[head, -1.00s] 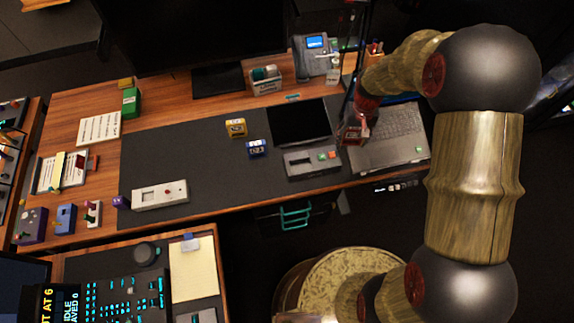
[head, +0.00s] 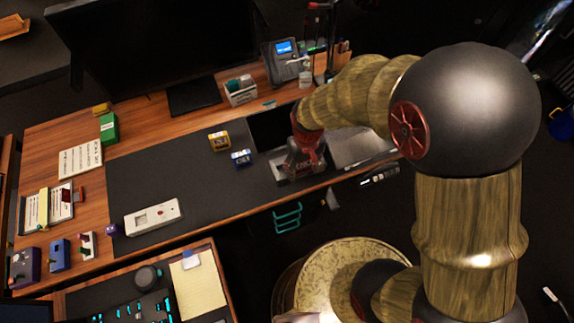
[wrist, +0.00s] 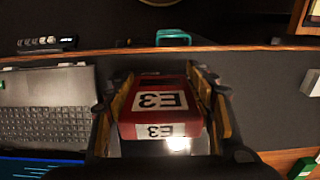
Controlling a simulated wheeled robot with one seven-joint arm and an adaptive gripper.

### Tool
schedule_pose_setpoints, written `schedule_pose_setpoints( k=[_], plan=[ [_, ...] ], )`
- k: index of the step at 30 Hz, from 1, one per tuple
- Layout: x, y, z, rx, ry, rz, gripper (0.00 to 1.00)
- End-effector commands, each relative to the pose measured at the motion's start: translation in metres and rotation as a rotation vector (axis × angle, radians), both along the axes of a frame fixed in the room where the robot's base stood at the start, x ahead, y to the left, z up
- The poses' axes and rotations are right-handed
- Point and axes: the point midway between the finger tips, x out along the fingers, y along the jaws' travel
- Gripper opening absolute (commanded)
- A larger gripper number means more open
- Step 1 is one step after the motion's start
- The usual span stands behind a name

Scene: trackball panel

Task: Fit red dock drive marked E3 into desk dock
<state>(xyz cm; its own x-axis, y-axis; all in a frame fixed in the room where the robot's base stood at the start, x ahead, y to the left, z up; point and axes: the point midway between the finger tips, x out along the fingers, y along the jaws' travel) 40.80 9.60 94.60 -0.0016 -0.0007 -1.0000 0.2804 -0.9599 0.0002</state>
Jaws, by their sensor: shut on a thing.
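The red dock drive (wrist: 160,105) shows its white E3 labels in the wrist view, between the two fingers of my gripper (wrist: 166,100). My gripper is shut on it. In the head view my gripper (head: 300,168) is over the front right part of the desk, above the grey box that appears to be the desk dock (head: 279,174). The gripper and drive hide most of this dock, including its slot. I cannot tell whether the drive touches it.
A laptop (wrist: 45,108) lies beside the gripper, on the left in the wrist view. Yellow (head: 219,141) and blue (head: 241,158) drive-like blocks stand on the dark mat (head: 165,175). A white slotted unit (head: 153,217) lies further left. The mat between is clear.

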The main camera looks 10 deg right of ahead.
Motion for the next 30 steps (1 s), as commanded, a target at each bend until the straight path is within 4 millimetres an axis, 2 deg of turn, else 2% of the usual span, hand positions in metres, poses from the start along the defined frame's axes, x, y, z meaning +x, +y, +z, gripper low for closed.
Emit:
schedule_pose_setpoints(
  k=[5, 9, 13, 20, 27, 30],
  plan=[
    [0.036, 0.020, -0.021, 0.000, 0.001, 0.001, 0.21],
    [0.054, 0.029, -0.047, -0.001, 0.003, 0.000, 0.21],
    [0.067, 0.036, -0.063, 0.000, 0.001, -0.001, 0.21],
    [0.076, 0.041, -0.074, 0.000, -0.001, -0.001, 0.21],
    [0.078, 0.042, -0.104, 0.000, 0.001, -0.001, 0.21],
    [0.079, 0.042, -0.108, 0.001, -0.002, -0.001, 0.21]
  ],
)
